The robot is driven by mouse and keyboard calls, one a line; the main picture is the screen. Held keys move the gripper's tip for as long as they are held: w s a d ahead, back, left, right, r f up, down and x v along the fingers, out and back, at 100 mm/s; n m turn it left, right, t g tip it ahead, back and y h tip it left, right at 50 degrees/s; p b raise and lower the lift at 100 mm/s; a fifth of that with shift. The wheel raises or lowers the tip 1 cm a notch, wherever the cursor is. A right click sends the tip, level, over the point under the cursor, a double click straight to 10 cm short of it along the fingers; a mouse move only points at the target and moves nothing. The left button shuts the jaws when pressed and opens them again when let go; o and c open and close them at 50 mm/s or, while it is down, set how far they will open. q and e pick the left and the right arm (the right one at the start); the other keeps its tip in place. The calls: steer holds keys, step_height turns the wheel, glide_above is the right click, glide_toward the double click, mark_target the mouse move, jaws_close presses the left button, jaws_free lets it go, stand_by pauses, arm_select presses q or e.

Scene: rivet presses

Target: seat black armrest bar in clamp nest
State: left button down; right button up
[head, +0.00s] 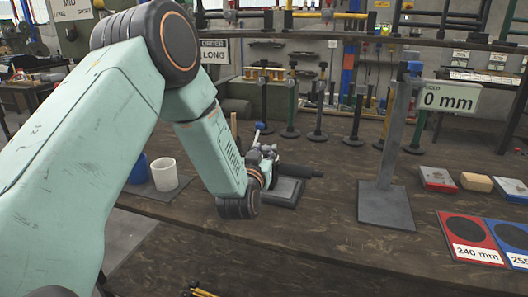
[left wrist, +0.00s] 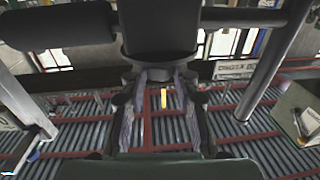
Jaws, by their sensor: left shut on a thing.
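My left gripper (head: 266,165) is low over the workbench, partly hidden by my arm. It is shut on the black armrest bar (head: 299,171), which sticks out to the right, roughly level. In the left wrist view, my left gripper's fingers (left wrist: 162,85) reach up to the dark bar (left wrist: 45,27), which crosses the top of the picture. The clamp nest seems to be the dark grey block (head: 286,192) on the bench just below the bar, with a blue-knobbed lever (head: 260,127) behind. I cannot tell whether the bar touches the nest. My right gripper is not in view.
A grey post on a square base (head: 386,207) carries a "0 mm" sign (head: 449,97) to the right. Red and blue length mats (head: 471,238) lie at the far right.

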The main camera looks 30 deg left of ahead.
arm_select(q)
steer(key=c, duration=0.9)
jaws_free()
steer(key=shift+c, duration=0.2)
steer(key=shift+f, duration=0.1)
steer(key=shift+s, duration=0.1)
steer(key=v, duration=1.2)
